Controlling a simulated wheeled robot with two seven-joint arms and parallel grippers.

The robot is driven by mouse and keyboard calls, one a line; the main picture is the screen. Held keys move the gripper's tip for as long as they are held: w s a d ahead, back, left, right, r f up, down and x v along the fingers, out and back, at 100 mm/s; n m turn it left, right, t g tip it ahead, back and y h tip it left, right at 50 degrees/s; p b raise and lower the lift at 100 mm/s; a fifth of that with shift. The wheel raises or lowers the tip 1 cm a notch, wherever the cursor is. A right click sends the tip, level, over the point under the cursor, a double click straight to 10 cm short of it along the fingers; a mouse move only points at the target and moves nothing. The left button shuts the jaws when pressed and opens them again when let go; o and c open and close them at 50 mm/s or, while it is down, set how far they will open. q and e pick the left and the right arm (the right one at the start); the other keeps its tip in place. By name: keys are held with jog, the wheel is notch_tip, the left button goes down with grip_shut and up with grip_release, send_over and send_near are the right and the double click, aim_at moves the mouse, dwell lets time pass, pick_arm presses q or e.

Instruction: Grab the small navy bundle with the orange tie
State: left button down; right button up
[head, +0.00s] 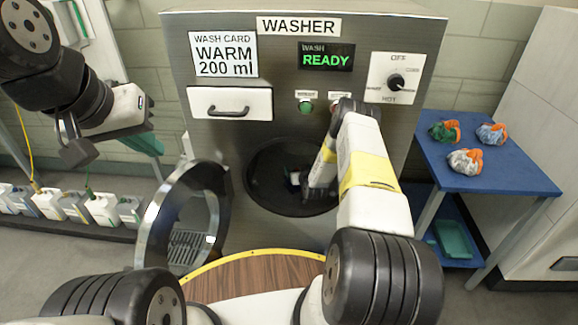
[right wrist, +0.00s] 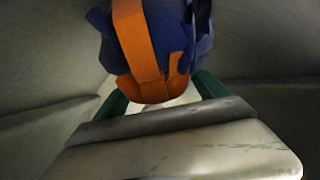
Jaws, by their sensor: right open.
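The navy bundle (right wrist: 180,28) with its orange tie (right wrist: 137,35) fills the top middle of the right wrist view. It is inside the washer drum (head: 262,182); in the head view I cannot make it out clearly in the dark opening. My right gripper (right wrist: 160,95) is open, its green fingers on either side of the bundle's lower end. I cannot tell whether they touch it. In the head view my right arm reaches into the drum and the gripper is mostly hidden. My left gripper (head: 142,143) is raised at the left, away from the washer; its jaw opening is unclear.
The round washer door (head: 152,225) hangs open to the left of the drum. A blue table (head: 505,180) at the right holds three orange-tied bundles: green (head: 441,131), blue-white (head: 491,134) and grey-white (head: 464,162). Several bottles (head: 100,208) line the left wall.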

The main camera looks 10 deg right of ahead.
grip_shut()
dwell(0.4)
